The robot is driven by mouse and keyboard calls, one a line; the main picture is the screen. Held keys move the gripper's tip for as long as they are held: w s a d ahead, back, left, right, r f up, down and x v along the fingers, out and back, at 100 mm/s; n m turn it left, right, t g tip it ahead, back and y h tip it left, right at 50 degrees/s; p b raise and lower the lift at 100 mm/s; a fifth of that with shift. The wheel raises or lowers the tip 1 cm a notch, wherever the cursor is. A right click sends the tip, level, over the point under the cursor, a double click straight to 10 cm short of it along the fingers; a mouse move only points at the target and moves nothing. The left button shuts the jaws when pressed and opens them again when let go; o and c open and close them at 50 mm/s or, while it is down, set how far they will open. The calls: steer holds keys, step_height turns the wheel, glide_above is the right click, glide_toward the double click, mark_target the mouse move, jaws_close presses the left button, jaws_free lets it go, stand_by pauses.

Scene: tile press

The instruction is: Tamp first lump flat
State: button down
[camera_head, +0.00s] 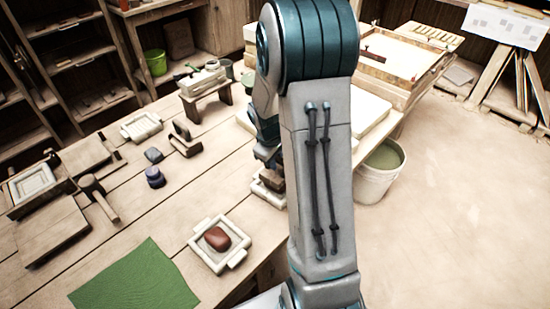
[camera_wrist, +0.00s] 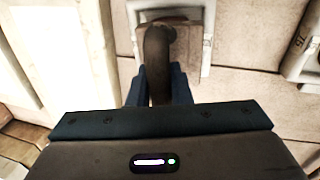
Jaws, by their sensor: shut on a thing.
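A reddish-brown lump (camera_head: 217,239) sits in a pale square mould with side lugs (camera_head: 232,263), near the table's front edge. It looks rounded on top. My gripper (camera_wrist: 158,88) shows in the wrist view, its blue fingers shut on the dark brown handle (camera_wrist: 158,50) of a tool. Below the handle is a pale, square-edged piece (camera_wrist: 207,30); I cannot tell whether the tool touches it. In the head view my arm hides most of the gripper and the held tool. Another pale block-like piece (camera_head: 268,188) shows partly behind the arm.
A green mat (camera_head: 137,278) lies at the front left of the wooden table. A mallet (camera_head: 98,198), dark blue lumps (camera_head: 154,177), a brown-handled block (camera_head: 185,138) and another mould (camera_head: 141,127) lie farther back. A bucket (camera_head: 380,172) stands right of the table.

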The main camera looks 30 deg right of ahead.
step_height(320, 180, down, 3)
steer(key=shift+f+b, duration=0.1)
steer(key=shift+b, duration=0.7)
step_height(320, 180, up, 7)
steer(key=p, duration=0.5)
steer(key=shift+w+d+f, duration=0.15)
steer(key=shift+w+f, duration=0.15)
steer(key=shift+f, duration=0.05)
steer(key=shift+w+d+f, duration=0.1)
steer(key=shift+w, duration=0.2)
